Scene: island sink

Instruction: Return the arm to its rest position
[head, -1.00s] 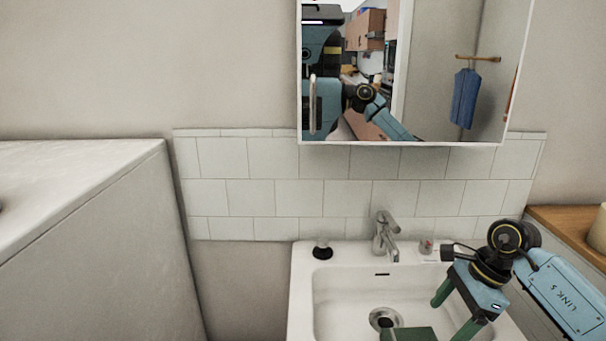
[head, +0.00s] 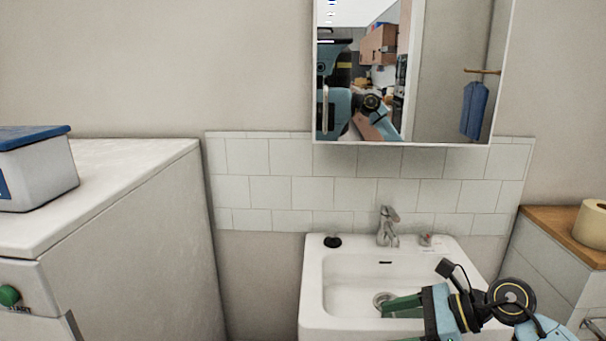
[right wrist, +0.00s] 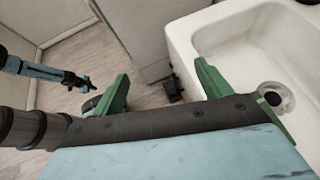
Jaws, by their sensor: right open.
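My right arm comes in at the lower right of the head view. Its gripper (head: 388,322) is in front of and over the white sink (head: 312,290), with its green fingers pointing left. In the right wrist view the two green fingers (right wrist: 162,74) are spread apart with nothing between them. The sink's rim (right wrist: 180,50) lies close beyond the right finger there. What looks like my left arm shows small at the left edge of the wrist view, over the floor. Its fingers are too small to read.
A faucet (head: 388,228) and a black stopper (head: 332,241) are on the sink's back ledge. A mirror cabinet (head: 455,70) hangs above. A white appliance (head: 130,215) stands left with a blue-lidded box (head: 40,175). A wooden-topped cabinet (head: 560,232) with a paper roll (head: 592,222) stands right.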

